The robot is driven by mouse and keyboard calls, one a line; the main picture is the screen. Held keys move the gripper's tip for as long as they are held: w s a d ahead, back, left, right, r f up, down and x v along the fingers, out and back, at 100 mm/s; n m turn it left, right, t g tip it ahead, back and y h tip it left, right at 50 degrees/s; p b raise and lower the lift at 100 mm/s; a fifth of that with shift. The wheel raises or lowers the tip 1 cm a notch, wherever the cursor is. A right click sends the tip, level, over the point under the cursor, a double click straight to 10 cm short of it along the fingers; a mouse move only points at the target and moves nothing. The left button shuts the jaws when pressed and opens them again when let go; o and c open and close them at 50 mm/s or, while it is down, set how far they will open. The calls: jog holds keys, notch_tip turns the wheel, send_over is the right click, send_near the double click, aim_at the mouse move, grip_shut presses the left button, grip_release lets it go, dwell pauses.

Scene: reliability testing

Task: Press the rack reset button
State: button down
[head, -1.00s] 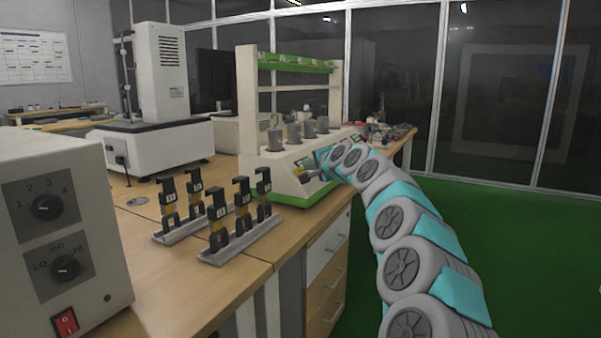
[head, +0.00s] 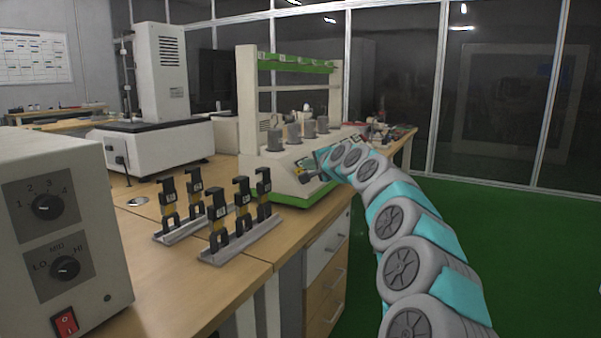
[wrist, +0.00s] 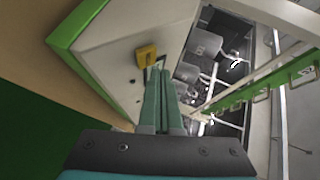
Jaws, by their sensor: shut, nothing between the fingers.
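The rack (head: 247,105) is a cream and green bench unit with a green top rail and several grey cups on its deck. It also shows in the wrist view (wrist: 105,45), tilted. A small yellow block (wrist: 147,55) stands on its cream front panel, with a small dark round spot beside it; I cannot read any label. My gripper (wrist: 160,70) is shut and empty, its two teal fingers side by side. The tips are just beside the yellow block; I cannot tell whether they touch it or the panel. In the head view my gripper (head: 308,176) is at the rack's sloped front.
Two metal strips with black and yellow clips (head: 240,240) lie on the bench in front of the rack. A control box (head: 65,220) with knobs and a red switch stands at the near left. A white instrument (head: 160,75) stands behind. Green floor (head: 530,230) is clear at right.

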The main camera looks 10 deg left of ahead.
jog(key=shift+a+f, duration=0.15)
jog(key=shift+w+a+f, duration=0.1)
jog(key=shift+a+f, duration=0.05)
jog(key=shift+f, duration=0.05)
jog(key=shift+w+a+f, duration=0.1)
jog(key=shift+a+f, duration=0.15)
dwell(1.1)
jog(key=shift+d+r, duration=0.1)
jog(key=shift+s+d+r+p, duration=0.2)
jog(key=shift+d+r+p, duration=0.15)
jog(key=shift+r, duration=0.2)
jog(key=shift+d, duration=0.1)
jog(key=d+r, duration=0.1)
jog(key=s+d+r+p, duration=0.1)
jog(key=d+r, duration=0.1)
jog(key=shift+r, duration=0.3)
jog(key=shift+s, duration=0.1)
dwell(0.6)
